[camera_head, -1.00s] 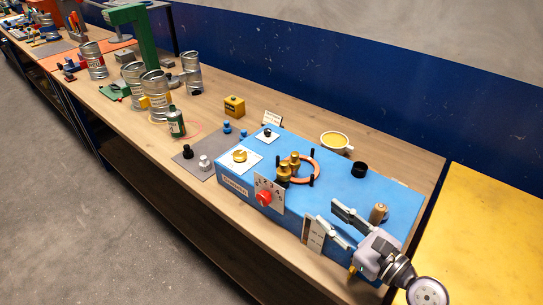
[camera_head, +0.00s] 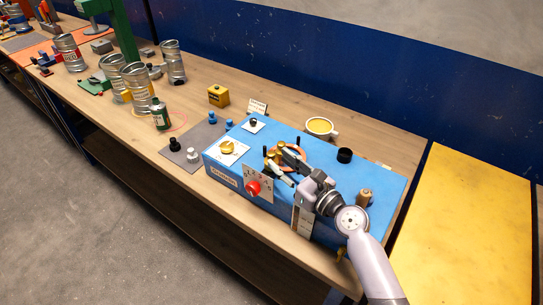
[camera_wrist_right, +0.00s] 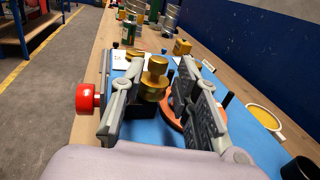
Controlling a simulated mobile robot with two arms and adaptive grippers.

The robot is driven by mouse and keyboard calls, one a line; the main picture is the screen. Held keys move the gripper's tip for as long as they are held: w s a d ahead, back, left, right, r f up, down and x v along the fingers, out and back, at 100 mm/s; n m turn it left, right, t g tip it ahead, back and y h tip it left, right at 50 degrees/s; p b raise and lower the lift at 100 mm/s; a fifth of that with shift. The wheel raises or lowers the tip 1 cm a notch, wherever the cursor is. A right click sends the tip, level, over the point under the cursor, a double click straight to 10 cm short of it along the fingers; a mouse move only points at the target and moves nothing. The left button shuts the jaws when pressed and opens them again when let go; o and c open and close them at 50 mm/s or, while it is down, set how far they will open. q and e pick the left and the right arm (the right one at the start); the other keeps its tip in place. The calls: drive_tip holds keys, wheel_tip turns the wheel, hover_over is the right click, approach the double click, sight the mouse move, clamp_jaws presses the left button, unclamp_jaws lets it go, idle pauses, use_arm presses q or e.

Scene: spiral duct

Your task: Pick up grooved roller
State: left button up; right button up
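A brass roller-like part (camera_wrist_right: 154,78) with a knobbed top stands upright on the blue machine; I take it for the grooved roller, though its grooves are hard to make out. In the head view brass (camera_head: 270,156) shows just beyond my right gripper (camera_head: 281,167). In the wrist view my right gripper (camera_wrist_right: 161,70) is open, with a finger on each side of the brass part. I cannot tell whether either finger touches it. The gripper partly hides the brass parts and the orange ring (camera_wrist_right: 178,118) in the head view. My left gripper is out of view.
The blue machine (camera_head: 325,240) carries a red knob (camera_head: 253,188), a black cup (camera_head: 345,155) and a wooden peg (camera_head: 364,197). Thin black posts stand by the ring. A yellow bowl (camera_head: 320,127) is behind. Small rollers stand on a grey mat (camera_head: 203,135); metal cans are further left.

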sight(274, 157)
drive_tip(key=x, duration=0.5)
drive_tip(key=shift+s+p, duration=0.1)
drive_tip(key=shift+p, duration=0.2)
drive_tip(key=shift+s, duration=0.1)
drive_tip(key=shift+d+r, duration=0.1)
drive_tip(key=shift+c, duration=0.7)
clamp_jaws()
